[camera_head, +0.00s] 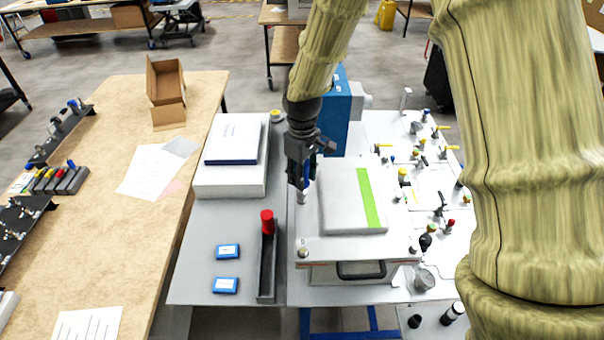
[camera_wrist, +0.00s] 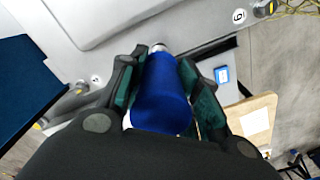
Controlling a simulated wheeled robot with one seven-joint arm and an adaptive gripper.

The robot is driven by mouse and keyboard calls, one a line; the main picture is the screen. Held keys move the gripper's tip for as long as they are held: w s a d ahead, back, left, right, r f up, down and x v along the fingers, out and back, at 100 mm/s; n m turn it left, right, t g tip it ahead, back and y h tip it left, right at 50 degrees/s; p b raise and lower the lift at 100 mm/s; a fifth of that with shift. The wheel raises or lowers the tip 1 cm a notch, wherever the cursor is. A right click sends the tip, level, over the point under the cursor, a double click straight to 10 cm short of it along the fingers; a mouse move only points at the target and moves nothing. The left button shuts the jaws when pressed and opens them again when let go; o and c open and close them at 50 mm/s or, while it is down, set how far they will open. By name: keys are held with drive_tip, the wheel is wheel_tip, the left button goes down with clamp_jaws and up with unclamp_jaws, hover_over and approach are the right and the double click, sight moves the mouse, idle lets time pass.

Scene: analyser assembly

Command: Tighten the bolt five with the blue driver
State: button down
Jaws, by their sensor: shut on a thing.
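My gripper (camera_head: 305,165) is shut on the blue driver and holds it over the left edge of the grey-white analyser unit (camera_head: 345,205). The driver's blue handle (camera_wrist: 165,95) fills the space between the dark fingers in the wrist view. Its silver end (camera_wrist: 158,47) points at the pale plate; I cannot tell whether it touches a bolt there, because the handle and fingers hide the spot. A bolt (camera_wrist: 262,8) sits beside a round label "6" (camera_wrist: 239,16). Another label (camera_wrist: 97,79), too small to read surely, is at left near another bolt (camera_wrist: 81,87).
A red driver (camera_head: 267,222) stands in a dark holder (camera_head: 267,265) left of the unit. Blue boxes (camera_head: 227,251) lie on the grey table. White cases (camera_head: 231,175) stand behind them. Several valves and fittings (camera_head: 425,155) fill the right board. A blue machine (camera_head: 337,115) stands behind my gripper.

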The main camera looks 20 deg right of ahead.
drive_tip(key=shift+f+b, duration=0.35)
drive_tip(key=shift+f, duration=0.6)
idle(0.6)
drive_tip(key=c, duration=1.6)
unclamp_jaws()
drive_tip(key=shift+c, duration=0.2)
clamp_jaws()
drive_tip(key=m+p, duration=0.1)
drive_tip(key=m, duration=0.3)
drive_tip(key=shift+r, duration=0.1)
drive_tip(key=m, duration=0.2)
drive_tip(key=shift+m, duration=0.4)
drive_tip(key=m, duration=0.5)
drive_tip(key=shift+m, duration=0.3)
drive_tip(key=m, duration=0.5)
drive_tip(key=shift+o, duration=1)
unclamp_jaws()
drive_tip(key=shift+m, duration=0.4)
drive_tip(key=o, duration=0.3)
